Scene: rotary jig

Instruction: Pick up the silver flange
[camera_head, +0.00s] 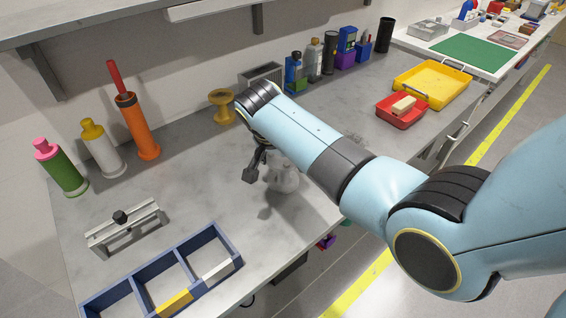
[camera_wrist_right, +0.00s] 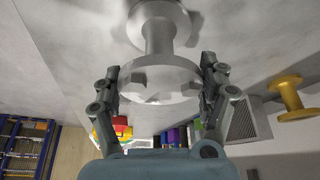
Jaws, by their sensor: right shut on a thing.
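The silver flange (camera_head: 287,180) is a pale grey spool shape in the middle of the grey workbench, partly hidden behind my right forearm in the head view. In the right wrist view the flange (camera_wrist_right: 158,85) shows its notched disc between the two fingers, with its stem and other disc beyond. My right gripper (camera_wrist_right: 160,77) is shut on the near disc, one finger on each side. In the head view only one dark finger of my right gripper (camera_head: 262,172) shows clearly. I cannot tell whether the flange touches the bench. My left gripper is not in view.
A yellow spool (camera_head: 222,105) stands behind. Several bottles line the left, with an orange cylinder (camera_head: 137,127). A metal fixture (camera_head: 125,227) and blue divided tray (camera_head: 218,234) lie at front left. A red tray (camera_head: 400,118) and yellow tray (camera_head: 433,92) are right. Bench left of the flange is clear.

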